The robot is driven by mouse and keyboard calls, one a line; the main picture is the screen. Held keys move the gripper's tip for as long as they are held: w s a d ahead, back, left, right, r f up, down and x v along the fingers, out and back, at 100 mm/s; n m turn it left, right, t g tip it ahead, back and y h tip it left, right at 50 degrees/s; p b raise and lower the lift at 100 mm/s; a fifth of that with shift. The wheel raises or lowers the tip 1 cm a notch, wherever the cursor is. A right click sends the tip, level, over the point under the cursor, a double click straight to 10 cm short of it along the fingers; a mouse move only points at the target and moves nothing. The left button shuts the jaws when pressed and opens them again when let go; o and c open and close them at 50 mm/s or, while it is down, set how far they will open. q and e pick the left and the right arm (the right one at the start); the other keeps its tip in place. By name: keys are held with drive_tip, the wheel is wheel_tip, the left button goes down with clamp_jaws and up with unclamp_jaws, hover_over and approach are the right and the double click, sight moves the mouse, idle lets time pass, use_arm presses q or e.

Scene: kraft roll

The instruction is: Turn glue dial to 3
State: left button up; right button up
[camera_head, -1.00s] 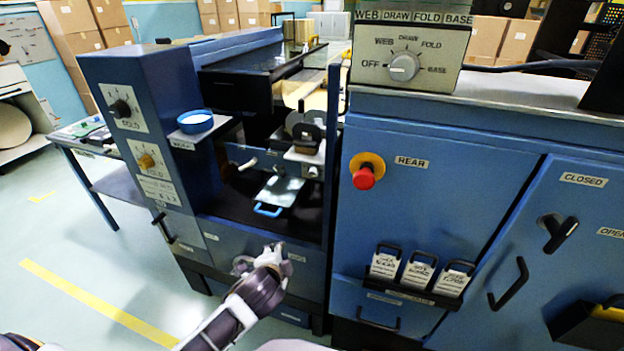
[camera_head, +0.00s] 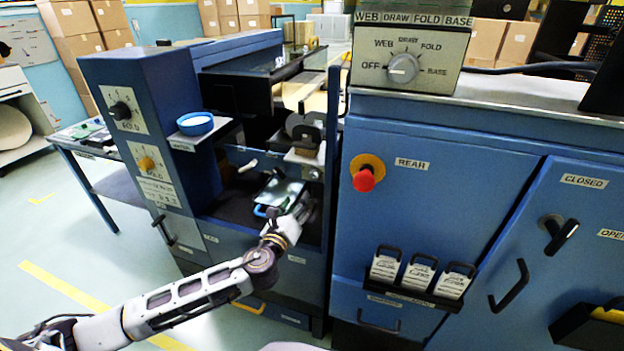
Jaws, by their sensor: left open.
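Two dials sit on the blue cabinet's left panel: a black knob (camera_head: 121,110) on an upper white plate and a brass-coloured knob (camera_head: 146,163) on a lower one. Their labels are too small to read surely, so I cannot tell which is the glue dial or its setting. My left gripper (camera_head: 300,208) is open, at the front of the machine bay, right of and apart from both dials. It is beside the blue-handled plate (camera_head: 281,190) and partly covers it; I cannot tell whether they touch. My right gripper is not in view.
A blue-rimmed cup (camera_head: 195,123) stands on a small shelf right of the dials. A red button (camera_head: 363,180), a selector dial (camera_head: 403,69) and several tagged handles (camera_head: 418,272) are to the right. Open floor lies at the front left.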

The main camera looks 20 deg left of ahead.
use_arm(q)
drive_tip(key=shift+w, duration=0.1)
idle(0.3)
approach(313, 177)
drive_tip(key=shift+w+f+b, duration=0.1)
drive_tip(key=shift+w+b, duration=0.4)
drive_tip(key=shift+w, duration=3.2)
drive_tip(key=shift+w+b, duration=0.3)
drive_tip(key=shift+w, duration=0.75)
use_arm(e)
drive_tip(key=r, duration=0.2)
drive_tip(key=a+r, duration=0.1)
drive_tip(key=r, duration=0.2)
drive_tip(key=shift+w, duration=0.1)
